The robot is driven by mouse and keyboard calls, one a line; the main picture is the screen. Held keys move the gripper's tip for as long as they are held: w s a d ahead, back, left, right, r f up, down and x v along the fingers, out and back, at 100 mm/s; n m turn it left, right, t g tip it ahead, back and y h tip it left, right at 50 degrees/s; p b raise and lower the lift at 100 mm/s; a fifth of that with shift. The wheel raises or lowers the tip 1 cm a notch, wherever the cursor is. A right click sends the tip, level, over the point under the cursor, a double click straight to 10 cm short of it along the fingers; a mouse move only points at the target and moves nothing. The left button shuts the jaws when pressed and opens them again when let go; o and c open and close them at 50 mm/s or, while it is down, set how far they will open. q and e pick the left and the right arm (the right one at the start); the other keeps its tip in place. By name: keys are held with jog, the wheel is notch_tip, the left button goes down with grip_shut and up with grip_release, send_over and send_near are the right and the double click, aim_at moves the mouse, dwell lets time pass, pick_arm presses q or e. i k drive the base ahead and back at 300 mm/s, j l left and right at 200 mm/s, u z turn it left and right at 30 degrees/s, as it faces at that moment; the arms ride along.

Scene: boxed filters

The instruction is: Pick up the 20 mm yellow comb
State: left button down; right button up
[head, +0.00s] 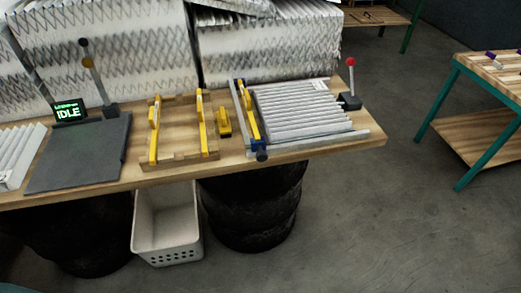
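Several yellow parts lie on the wooden bench (370,143) in the head view. A short yellow block-like piece (223,123) lies between the wooden rack and the blue-ended fixture. Two long yellow strips (153,132) and (202,124) stand along the sides of the wooden rack (180,160). Another yellow strip (247,112) lies along the blue end of the pleated-filter fixture (240,92). Teeth and size marks are too small to read, so I cannot tell which piece is the 20 mm comb. Neither gripper is in view.
Pleated filter stacks (100,55) line the bench back. A dark plate (80,155) with an IDLE display (69,111) and lever is at left. A red-knobbed lever (350,80) stands at right. A white basket (168,230) and dark drums are below. Floor at right is clear up to a teal-legged table (480,110).

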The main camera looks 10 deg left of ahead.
aim_at(246, 99)
jog(key=l+u, duration=0.2)
jog(key=l, duration=0.3)
jog(key=k+l+u, duration=0.15)
jog(key=l, duration=0.4)
jog(key=l+u, duration=0.2)
jog(key=l, duration=0.3)
jog(key=k+l+u, duration=0.15)
jog(key=l, duration=0.35)
